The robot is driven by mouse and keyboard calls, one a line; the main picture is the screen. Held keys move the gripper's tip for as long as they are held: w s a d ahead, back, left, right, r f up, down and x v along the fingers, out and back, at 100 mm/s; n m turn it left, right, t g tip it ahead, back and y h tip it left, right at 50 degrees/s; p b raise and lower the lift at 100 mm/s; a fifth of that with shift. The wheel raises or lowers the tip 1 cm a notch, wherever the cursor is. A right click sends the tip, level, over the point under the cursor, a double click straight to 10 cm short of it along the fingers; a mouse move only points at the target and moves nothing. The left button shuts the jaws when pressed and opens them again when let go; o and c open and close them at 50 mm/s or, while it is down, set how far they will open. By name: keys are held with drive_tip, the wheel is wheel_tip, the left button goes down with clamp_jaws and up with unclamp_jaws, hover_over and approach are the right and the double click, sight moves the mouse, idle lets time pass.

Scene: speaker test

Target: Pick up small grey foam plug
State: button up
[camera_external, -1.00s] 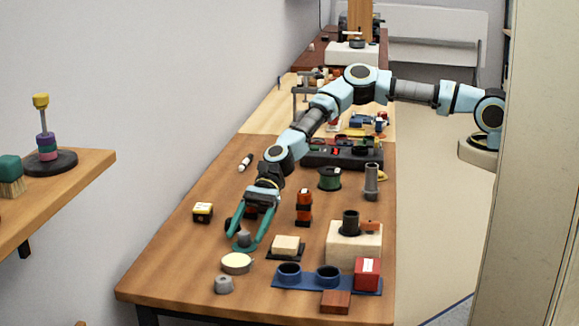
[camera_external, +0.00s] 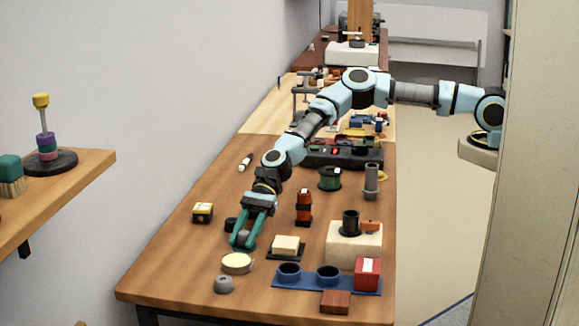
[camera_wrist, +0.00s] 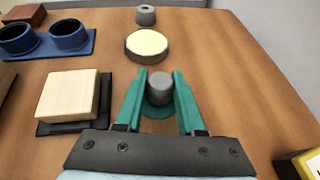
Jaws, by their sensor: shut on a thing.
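A small grey plug (camera_wrist: 159,86), a short plain cylinder, stands upright between the fingers of my gripper (camera_wrist: 158,98) in the wrist view. A round teal base (camera_wrist: 160,112) shows under it. In the external view my gripper (camera_external: 243,240) points down at the table, its teal fingers closed in on the plug (camera_external: 243,238), which is partly hidden by them. I cannot tell any gap between the plug and its base. A second grey piece (camera_external: 222,284), tapered with a hole in its top, stands apart near the front edge; it also shows in the wrist view (camera_wrist: 146,15).
A round cream-topped tin (camera_external: 237,263) stands just in front of my gripper. A pale block on a black plate (camera_external: 286,244) is to the right, with a blue two-cup holder (camera_external: 310,284) beyond. A yellow-black box (camera_external: 203,212) lies left. Bare wood surrounds these.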

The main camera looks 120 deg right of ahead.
clamp_jaws()
